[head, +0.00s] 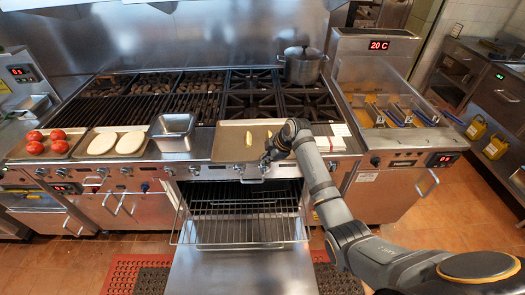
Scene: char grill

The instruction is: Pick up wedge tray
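My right gripper (266,161) is at the tray's front right edge, with the arm coming in from the lower right. The fingers are small and dark here, so I cannot tell whether they are open, shut or touching the rim. The arm hides the tray's right end. My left gripper is not in view.
Left of the tray stand a steel pan (174,142), a tray of pale pieces (115,143) and a tray of tomatoes (57,147). A pot (303,66) sits on the back burners. Below, the oven is open with its rack (243,218) out. Fryers (395,112) are at right.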

